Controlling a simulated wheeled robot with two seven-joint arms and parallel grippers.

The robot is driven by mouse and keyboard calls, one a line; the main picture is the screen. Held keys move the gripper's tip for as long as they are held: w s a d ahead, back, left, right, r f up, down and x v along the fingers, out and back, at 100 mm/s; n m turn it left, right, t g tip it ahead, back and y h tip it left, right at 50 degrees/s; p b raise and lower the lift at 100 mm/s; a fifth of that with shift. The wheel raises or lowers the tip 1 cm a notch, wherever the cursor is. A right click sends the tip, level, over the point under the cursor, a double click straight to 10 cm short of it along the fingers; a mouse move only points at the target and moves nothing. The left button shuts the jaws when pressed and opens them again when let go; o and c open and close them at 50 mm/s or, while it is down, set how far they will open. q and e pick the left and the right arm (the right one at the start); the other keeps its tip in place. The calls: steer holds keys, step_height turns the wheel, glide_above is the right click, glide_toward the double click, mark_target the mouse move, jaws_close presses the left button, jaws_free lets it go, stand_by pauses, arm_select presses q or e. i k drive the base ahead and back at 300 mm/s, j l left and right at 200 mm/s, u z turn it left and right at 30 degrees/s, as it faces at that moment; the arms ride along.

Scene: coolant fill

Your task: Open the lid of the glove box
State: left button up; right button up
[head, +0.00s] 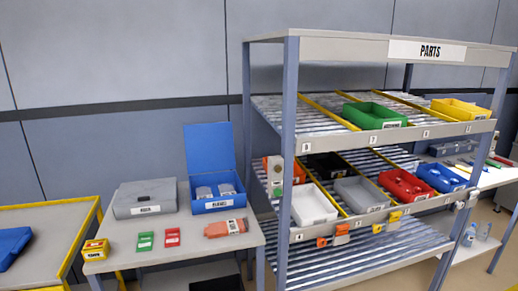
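Two labelled boxes stand side by side on the small table; their labels are too small for me to read surely, so I cannot tell which is the glove box. The grey box (146,199) on the left has its lid down. The blue box (216,205) on the right has its lid (209,149) standing upright at the back, with pale packets (204,192) inside. Neither of my grippers is in view.
A parts rack (290,130) with coloured bins stands close on the right. A yellow-edged table (45,250) is at left.

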mark_target(209, 147)
steer(key=i+j, duration=0.75)
steer(key=i, duration=0.2)
